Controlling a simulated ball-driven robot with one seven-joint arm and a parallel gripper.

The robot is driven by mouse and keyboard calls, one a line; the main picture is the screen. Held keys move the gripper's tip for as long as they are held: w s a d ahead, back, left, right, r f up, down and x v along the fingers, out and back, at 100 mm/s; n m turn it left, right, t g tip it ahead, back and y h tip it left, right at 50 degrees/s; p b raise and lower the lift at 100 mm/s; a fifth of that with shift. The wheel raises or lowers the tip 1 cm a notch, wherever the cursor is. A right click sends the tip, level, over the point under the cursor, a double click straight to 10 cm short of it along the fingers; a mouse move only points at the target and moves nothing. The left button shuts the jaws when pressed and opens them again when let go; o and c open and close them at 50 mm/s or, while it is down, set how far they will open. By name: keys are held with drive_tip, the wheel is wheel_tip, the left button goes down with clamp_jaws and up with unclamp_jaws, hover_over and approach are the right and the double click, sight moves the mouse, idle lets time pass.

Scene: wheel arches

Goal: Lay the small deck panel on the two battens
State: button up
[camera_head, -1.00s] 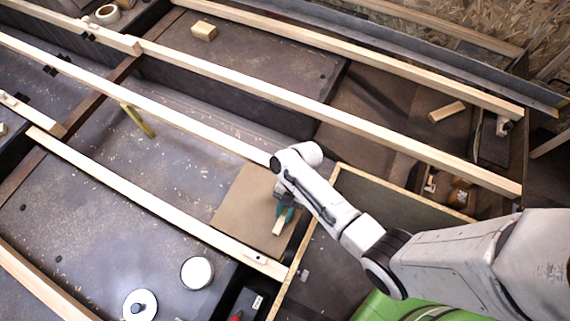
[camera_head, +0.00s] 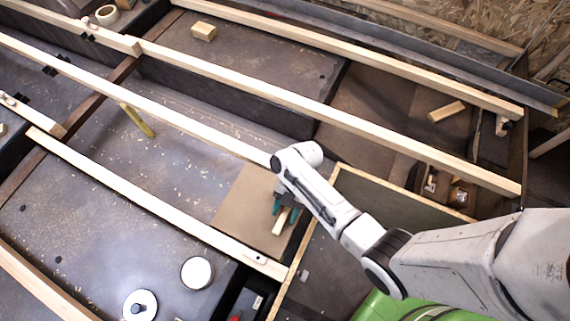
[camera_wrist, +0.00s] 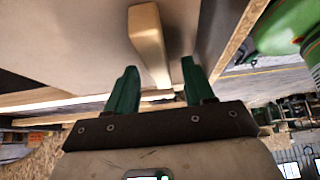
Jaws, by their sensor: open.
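The small deck panel (camera_head: 240,196) is a brown, roughly square board. It lies between the middle batten (camera_head: 190,124) and the lower batten (camera_head: 155,208), its edges meeting both; I cannot tell how far it overlaps them. A pale wooden grip block (camera_head: 281,222) stands out from the panel. My gripper (camera_head: 284,210) has green fingers, spread on either side of the block. The wrist view shows the panel (camera_wrist: 60,45), the block (camera_wrist: 147,35) and clear gaps between the block and my open fingers (camera_wrist: 160,68).
A framed dark board (camera_head: 385,205) lies right of the panel, close to my arm. A white round tin (camera_head: 197,272) and a white disc (camera_head: 139,305) sit in front.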

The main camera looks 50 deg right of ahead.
drive_tip(key=p+v, duration=0.1)
drive_tip(key=v, duration=0.9)
drive_tip(key=shift+r+p, duration=0.3)
drive_tip(key=shift+r, duration=0.05)
drive_tip(key=shift+d, duration=0.1)
